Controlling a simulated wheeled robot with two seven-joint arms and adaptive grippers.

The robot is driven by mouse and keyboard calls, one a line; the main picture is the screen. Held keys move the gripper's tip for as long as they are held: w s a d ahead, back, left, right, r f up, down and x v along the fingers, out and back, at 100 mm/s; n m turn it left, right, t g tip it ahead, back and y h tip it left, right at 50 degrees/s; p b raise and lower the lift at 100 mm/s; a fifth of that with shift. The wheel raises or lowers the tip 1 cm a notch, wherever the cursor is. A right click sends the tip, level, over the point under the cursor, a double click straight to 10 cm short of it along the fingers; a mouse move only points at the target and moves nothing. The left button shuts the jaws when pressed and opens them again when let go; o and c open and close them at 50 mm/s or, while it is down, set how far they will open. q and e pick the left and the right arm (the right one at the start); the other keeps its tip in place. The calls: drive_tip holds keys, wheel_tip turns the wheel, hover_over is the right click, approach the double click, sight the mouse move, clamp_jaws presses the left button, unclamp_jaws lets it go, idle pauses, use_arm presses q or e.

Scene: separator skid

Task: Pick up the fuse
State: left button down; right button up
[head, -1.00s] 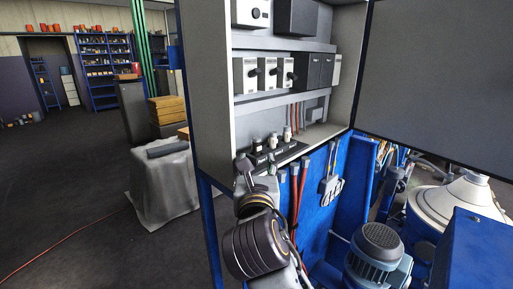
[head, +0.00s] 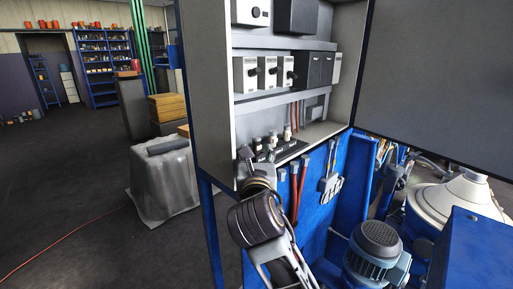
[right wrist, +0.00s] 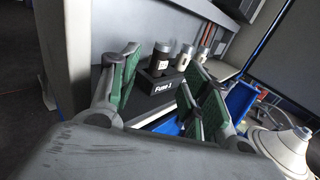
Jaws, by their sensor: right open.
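A fuse (right wrist: 161,58) with a dark body, silver cap and white label stands upright on a black holder (right wrist: 157,86) lettered "Fuse", its number hard to read. In the head view the fuse (head: 257,145) and holder are at the front of the cabinet's bottom shelf. My right gripper (head: 258,158) is at the shelf's front edge, in front of the fuse. In the right wrist view its green-padded fingers (right wrist: 164,66) are apart and empty, with the fuse seen between them, beyond the tips. My left gripper is not in view.
More fuses (right wrist: 184,57) stand to the right of the first. The cabinet's left wall (head: 214,100) is close to my gripper, and a shelf (head: 283,98) lies above. Red cables (head: 303,185) and a motor (head: 378,243) are below; the open door (head: 440,85) is at right.

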sight(257, 145)
drive_tip(key=shift+w, duration=1.7)
drive_tip(key=shift+w+p, duration=0.1)
drive_tip(key=shift+p, duration=0.2)
drive_tip(key=shift+w+p, duration=0.55)
drive_tip(key=shift+w, duration=2.1)
drive_tip(key=shift+c, duration=0.4)
clamp_jaws()
